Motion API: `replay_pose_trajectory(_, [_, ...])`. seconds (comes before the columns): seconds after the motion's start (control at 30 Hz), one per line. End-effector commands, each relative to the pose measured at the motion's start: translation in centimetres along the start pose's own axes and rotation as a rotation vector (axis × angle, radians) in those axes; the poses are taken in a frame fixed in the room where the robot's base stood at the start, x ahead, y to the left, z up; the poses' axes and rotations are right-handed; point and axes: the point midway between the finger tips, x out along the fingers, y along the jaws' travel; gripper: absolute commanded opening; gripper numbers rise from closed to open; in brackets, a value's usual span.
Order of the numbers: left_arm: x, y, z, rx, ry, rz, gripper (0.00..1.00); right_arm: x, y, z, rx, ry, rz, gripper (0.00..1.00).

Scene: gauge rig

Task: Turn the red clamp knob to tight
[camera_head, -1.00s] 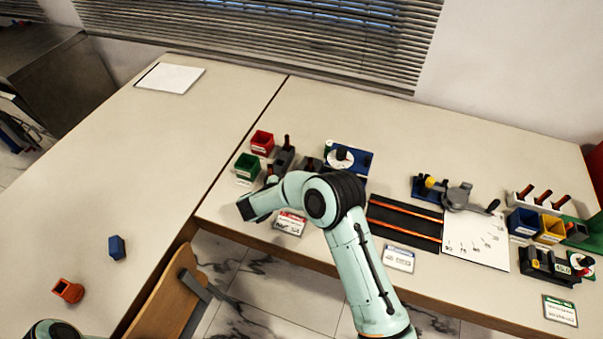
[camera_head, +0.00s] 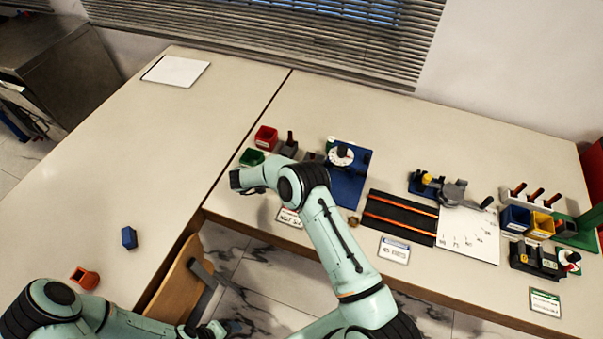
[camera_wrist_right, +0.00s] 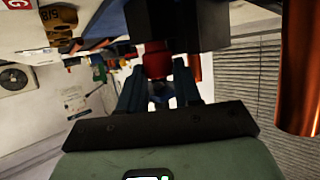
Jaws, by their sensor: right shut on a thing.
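The red clamp knob (camera_wrist_right: 157,65) shows in the right wrist view, between the fingers of my right gripper (camera_wrist_right: 158,88). The gripper is shut on it, and a dark part of the rig sits directly beyond the knob. In the head view my right arm covers the knob and the fingertips. The blue gauge stand (camera_head: 346,190) with its white dial stands just right of that arm. My left arm comes in at the bottom left; the dark end near its gripper (camera_head: 214,329) is at the bottom edge, too unclear to read its jaws.
A copper-coloured cylinder (camera_wrist_right: 297,70) is close on the right in the wrist view. Red (camera_head: 265,138) and green (camera_head: 250,157) bins stand behind my right arm. A black tray with orange rails (camera_head: 400,218) lies to the right. The left table (camera_head: 120,160) is mostly clear.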

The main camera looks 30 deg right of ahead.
Motion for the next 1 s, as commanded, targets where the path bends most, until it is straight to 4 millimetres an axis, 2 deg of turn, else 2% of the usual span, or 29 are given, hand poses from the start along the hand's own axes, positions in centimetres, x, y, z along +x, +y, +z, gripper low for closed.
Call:
replay_pose_trajectory(0.23, [0.0,0.0,0.0,0.0,0.0,0.0,0.77,0.0,-0.1,-0.1,0.003,0.001,-0.001,0.03])
replay_pose_trajectory(0.27, [0.0,0.0,0.0,0.0,-0.001,0.0,0.77,0.0,-0.1,-0.1,0.003,0.001,-0.001,0.4])
replay_pose_trajectory(0.3, [0.0,0.0,0.0,0.0,0.0,0.0,0.77,0.0,0.0,-0.1,0.003,0.001,-0.001,0.43])
replay_pose_trajectory(0.67, [0.1,0.0,0.1,0.0,-0.001,0.0,0.77,-0.6,0.0,0.0,0.0,-0.001,-0.002,0.43])
replay_pose_trajectory(0.77, [0.1,-0.1,0.1,0.0,-0.001,0.0,0.77,-1.9,0.0,0.1,0.0,-0.001,-0.003,0.43])
replay_pose_trajectory(1.0, [0.1,-0.1,0.1,0.0,-0.001,0.0,0.77,-7.3,-0.1,0.0,0.002,-0.002,-0.005,0.43])
